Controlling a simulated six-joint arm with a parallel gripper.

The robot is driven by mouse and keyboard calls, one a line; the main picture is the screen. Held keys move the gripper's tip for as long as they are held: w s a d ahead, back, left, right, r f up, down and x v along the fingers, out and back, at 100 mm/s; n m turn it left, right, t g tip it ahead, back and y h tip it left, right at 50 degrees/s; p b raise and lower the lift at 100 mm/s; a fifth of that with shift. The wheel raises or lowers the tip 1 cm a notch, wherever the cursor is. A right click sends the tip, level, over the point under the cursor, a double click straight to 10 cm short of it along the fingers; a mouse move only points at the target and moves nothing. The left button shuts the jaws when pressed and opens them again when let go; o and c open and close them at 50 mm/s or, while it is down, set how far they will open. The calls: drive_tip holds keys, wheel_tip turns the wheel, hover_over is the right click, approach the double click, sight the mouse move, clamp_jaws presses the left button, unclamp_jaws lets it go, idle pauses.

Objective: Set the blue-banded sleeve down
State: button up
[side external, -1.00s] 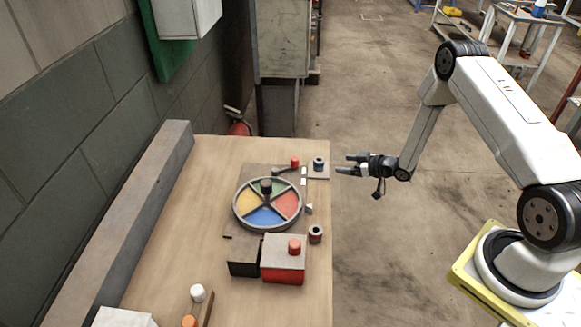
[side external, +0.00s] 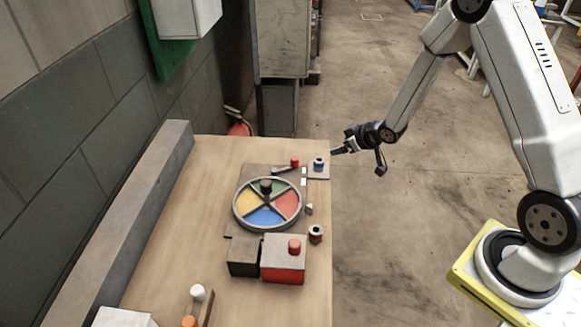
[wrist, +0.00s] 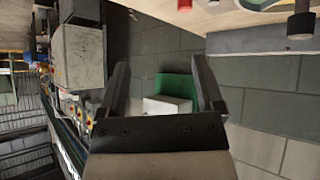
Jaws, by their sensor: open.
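The blue-banded sleeve (side external: 319,163) stands upright on a small grey plate (side external: 319,174) at the table's right edge, in the side view. My gripper (side external: 335,151) is just beyond and slightly right of the sleeve in that picture, apart from it as far as I can tell. In the wrist view my gripper (wrist: 163,85) has its two fingers spread wide with nothing between them. I do not make out the sleeve in the wrist view.
A four-coloured wheel (side external: 267,204) sits mid-table. Near it are a red knob (side external: 295,162), a red-banded sleeve (side external: 316,235), a red box (side external: 283,272) and a dark box (side external: 244,262). A grey beam (side external: 130,217) runs along the left. The table's front right is clear.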

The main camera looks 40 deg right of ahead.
drive_tip(key=s+a+r+m+g, duration=0.1)
drive_tip(key=s+a+r+g, duration=0.2)
drive_tip(key=s, duration=0.6)
drive_tip(key=s+a+r+m+g, duration=0.1)
drive_tip(key=s+a+r+g, duration=0.2)
drive_tip(key=s+a+r, duration=0.4)
drive_tip(key=s+a, duration=0.2)
drive_tip(key=s, duration=0.1)
drive_tip(key=shift+s+r+g, duration=0.25)
drive_tip(key=shift+g, duration=0.05)
